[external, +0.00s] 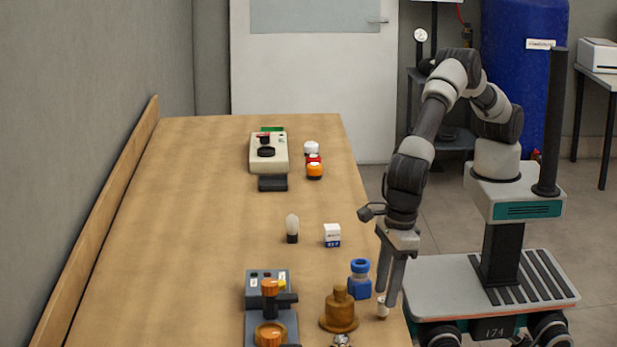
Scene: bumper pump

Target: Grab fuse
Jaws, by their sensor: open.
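A small pale cylinder (382,308), which looks like the fuse, stands upright near the right edge of the wooden table. My gripper (391,299) points down at that edge. Its fingers are open, with the tips right beside the small cylinder in the picture. The fingers overlap in this view, so I cannot tell whether the cylinder is between them or just beside them.
A blue jar (359,279) and a brass weight (339,311) stand just left of my gripper. A grey device with orange parts (285,321) is further left. A white box (332,235) and a bulb (292,228) stand behind. The table's left side is clear.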

